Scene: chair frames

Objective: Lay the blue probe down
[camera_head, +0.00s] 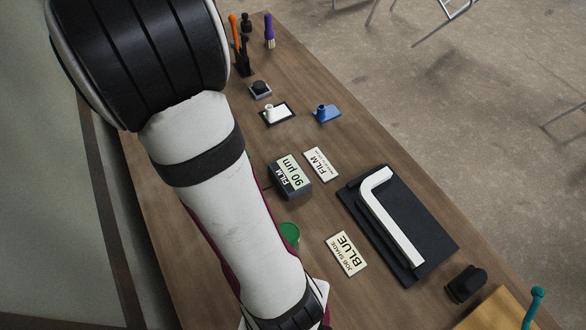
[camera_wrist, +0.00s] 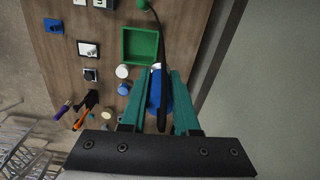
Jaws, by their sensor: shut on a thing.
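In the wrist view my gripper (camera_wrist: 157,74) has two teal fingers shut on the blue probe (camera_wrist: 154,92). A black cable (camera_wrist: 162,38) runs from the probe up past the green tray (camera_wrist: 124,45). The probe is held near the table edge, below and right of the tray in the picture; I cannot tell its height. The tray looks empty. In the head view my arm hides the gripper, probe and tray. The gauge box (camera_head: 290,177) reads "FILM 90 µm". A card (camera_head: 346,254) reads "JOB SHADE BLUE".
A black board (camera_head: 369,224) carries a white bent bar (camera_head: 388,218). A green round object (camera_head: 290,233) is partly hidden by my arm.

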